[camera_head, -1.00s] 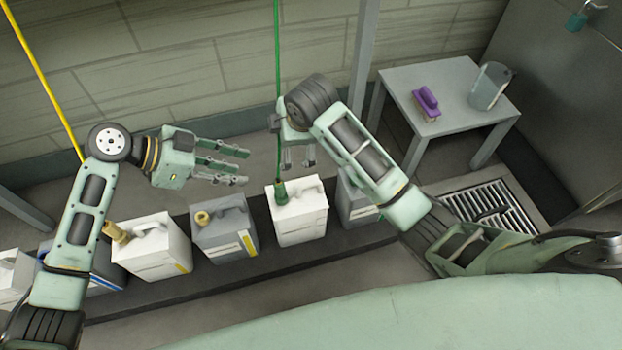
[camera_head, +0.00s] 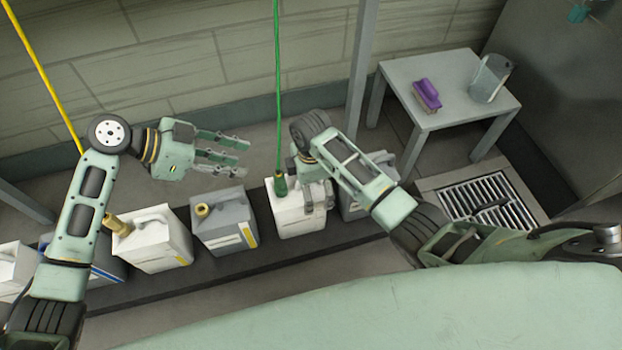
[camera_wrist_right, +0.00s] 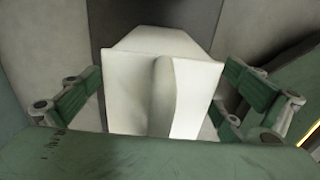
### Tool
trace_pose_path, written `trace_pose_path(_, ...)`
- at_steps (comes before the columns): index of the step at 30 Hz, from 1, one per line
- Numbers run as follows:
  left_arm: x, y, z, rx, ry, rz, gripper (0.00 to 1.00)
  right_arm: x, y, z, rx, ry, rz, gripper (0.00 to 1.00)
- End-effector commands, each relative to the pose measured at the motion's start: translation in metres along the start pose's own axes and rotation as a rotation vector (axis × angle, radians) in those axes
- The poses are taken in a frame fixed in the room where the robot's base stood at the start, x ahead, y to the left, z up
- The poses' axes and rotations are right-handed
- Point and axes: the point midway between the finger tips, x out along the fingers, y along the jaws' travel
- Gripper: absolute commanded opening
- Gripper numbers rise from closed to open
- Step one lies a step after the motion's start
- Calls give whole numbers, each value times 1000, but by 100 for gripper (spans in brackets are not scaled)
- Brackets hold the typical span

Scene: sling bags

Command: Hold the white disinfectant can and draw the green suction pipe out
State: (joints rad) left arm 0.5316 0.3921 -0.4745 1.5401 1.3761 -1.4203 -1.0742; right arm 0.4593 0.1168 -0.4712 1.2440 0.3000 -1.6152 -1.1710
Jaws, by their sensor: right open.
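The white disinfectant can (camera_head: 290,222) stands on the dark strip, with the green suction pipe (camera_head: 278,90) running up from the green fitting at its top. My right gripper (camera_head: 318,200) is open at the can's upper right, around its handle area. In the right wrist view the can (camera_wrist_right: 125,95) lies between the two spread fingers of my right gripper (camera_wrist_right: 165,100); contact cannot be made out. My left gripper (camera_head: 240,155) is open and empty, above the grey can and left of the green pipe.
A grey can (camera_head: 222,228) and another white can (camera_head: 150,245) with tan fitting stand to the left, with more cans beyond. A yellow pipe (camera_head: 45,75) hangs at left. A grey table (camera_head: 440,110) bears a purple brush (camera_head: 427,95) and a clear jug (camera_head: 490,78). A floor grate (camera_head: 490,205) lies right.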

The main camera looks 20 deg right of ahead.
Motion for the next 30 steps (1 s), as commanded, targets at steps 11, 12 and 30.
trace_pose_path(11, 0, 0, 0, 0, 0, 0, 31, 5, 0, 0, 0, 0, 1, 98)
trace_pose_path(12, 0, 0, 0, 0, 0, 0, 31, 5, 0, 0, 0, 0, 1, 95)
trace_pose_path(30, 1, 0, -1, 1, -5, 3, 38, 5, 0, 0, 1, -1, 1, 50)
